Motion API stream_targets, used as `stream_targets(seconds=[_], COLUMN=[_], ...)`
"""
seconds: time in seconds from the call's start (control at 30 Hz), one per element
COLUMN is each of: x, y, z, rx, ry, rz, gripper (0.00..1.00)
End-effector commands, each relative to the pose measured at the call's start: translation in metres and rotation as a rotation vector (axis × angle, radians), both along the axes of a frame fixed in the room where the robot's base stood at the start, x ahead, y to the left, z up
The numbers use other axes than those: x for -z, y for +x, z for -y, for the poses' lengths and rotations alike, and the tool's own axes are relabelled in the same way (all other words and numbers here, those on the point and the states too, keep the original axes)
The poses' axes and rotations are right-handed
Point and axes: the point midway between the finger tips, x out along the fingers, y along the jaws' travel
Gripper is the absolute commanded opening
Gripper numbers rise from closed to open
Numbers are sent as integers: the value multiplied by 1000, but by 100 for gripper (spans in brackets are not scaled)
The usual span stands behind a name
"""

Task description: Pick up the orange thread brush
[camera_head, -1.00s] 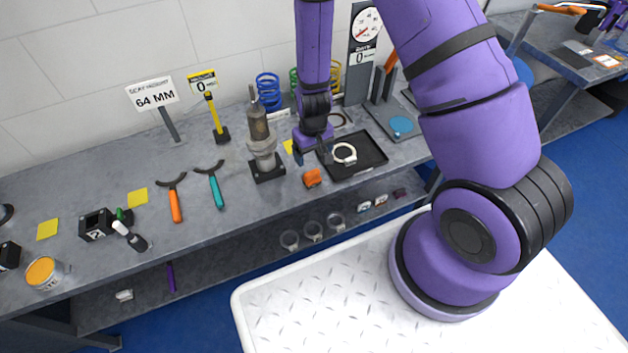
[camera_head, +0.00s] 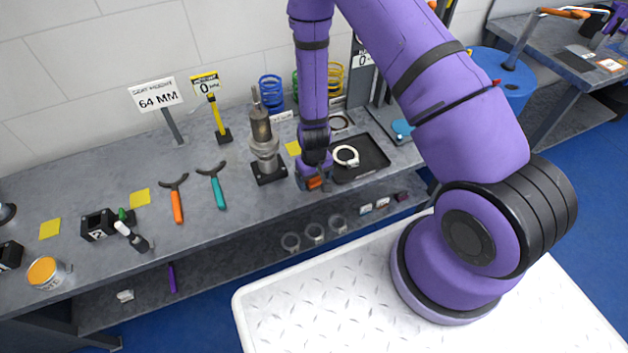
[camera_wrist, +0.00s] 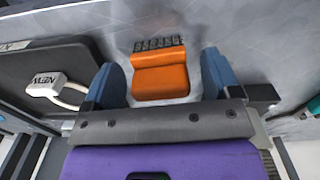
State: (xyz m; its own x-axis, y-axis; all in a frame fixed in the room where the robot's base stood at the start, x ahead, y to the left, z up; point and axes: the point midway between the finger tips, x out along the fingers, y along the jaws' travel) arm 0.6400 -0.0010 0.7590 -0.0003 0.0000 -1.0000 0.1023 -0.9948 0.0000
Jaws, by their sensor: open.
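The orange thread brush (camera_wrist: 160,76) lies on the grey bench top, with a row of dark bristles along one edge. In the head view the brush (camera_head: 315,183) is partly hidden by my gripper (camera_head: 313,180), which is low over it. In the wrist view my gripper (camera_wrist: 160,88) is open, with one blue finger on each side of the brush. Gaps show between the fingers and the brush. I cannot tell how far the fingertips are above the bench.
A black tray (camera_head: 372,166) holding a white ring (camera_head: 346,156) with a NEW tag is close beside the gripper. A damper on a dark base (camera_head: 270,178) stands on its other side. Orange-handled pliers (camera_head: 176,205) and teal-handled pliers (camera_head: 217,190) lie further left.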

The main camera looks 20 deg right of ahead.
Motion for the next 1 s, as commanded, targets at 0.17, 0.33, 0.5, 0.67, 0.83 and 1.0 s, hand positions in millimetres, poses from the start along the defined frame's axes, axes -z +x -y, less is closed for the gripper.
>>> stream_targets(seconds=[0.17, 0.33, 0.5, 0.67, 0.83, 1.0], x=[8, 8, 8, 8, 8, 5], y=[0, 0, 0, 0, 0, 1], z=[0, 0, 0, 0, 0, 0], rx=[-1, -1, -1, -1, -1, -1], ry=[0, 0, 0, 0, 0, 0], rz=[0, 1, 0, 0, 0, 1], gripper=[83, 83, 51, 29, 29, 29])
